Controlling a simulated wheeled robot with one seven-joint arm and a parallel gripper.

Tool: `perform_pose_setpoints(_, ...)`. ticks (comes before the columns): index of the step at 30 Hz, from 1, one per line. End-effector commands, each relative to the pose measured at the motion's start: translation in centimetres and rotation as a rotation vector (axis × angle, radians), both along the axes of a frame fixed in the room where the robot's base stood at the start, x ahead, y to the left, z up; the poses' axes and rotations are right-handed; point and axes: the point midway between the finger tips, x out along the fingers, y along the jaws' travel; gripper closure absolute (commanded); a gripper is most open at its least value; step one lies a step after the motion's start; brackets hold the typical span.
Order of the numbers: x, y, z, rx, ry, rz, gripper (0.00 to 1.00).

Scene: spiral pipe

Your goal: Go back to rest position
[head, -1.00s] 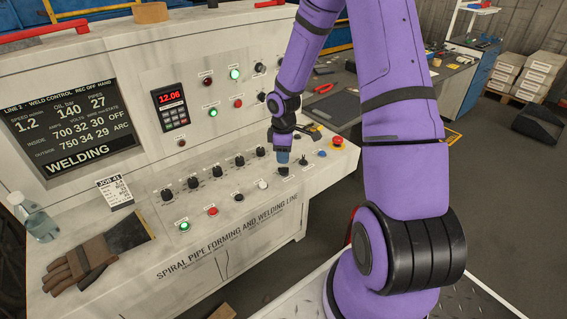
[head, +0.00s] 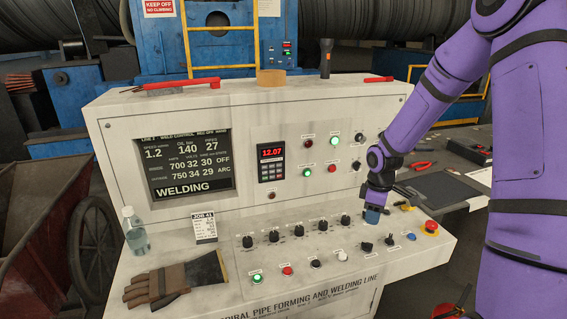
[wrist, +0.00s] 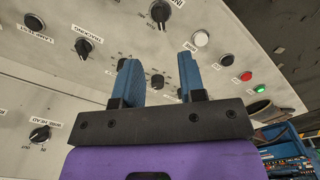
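My gripper (head: 372,215) is above the right part of the sloped control desk (head: 190,262), just behind a black switch (head: 367,246). In the wrist view its two blue fingers (wrist: 158,80) stand apart with nothing between them. A black knob (wrist: 157,81) on the panel shows beyond the gap. Other black knobs, a white button (wrist: 200,38), a red button (wrist: 246,76) and a green lit button (wrist: 259,89) are around. I cannot tell from the head view whether the fingertips touch the desk.
A red emergency button (head: 431,226) is to the right of the gripper. A screen (head: 184,165) reads WELDING. A side table (head: 445,185) stands to the right.

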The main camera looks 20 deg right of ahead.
Motion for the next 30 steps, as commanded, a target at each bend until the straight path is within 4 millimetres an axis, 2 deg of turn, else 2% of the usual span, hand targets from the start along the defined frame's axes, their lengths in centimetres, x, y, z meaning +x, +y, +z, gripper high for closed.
perform_pose_setpoints(5,-0.2,0.3,1.4,-0.018,-0.008,-0.017,0.63)
perform_pose_setpoints(8,-0.7,0.9,3.7,-0.045,-0.025,-0.053,0.63)
perform_pose_setpoints(14,-2.6,2.6,9.8,-0.104,-0.075,-0.161,0.63)
perform_pose_setpoints(21,-6.0,5.1,16.3,-0.135,-0.154,-0.302,0.63)
perform_pose_setpoints(30,-11.6,8.3,22.9,-0.109,-0.264,-0.481,0.63)
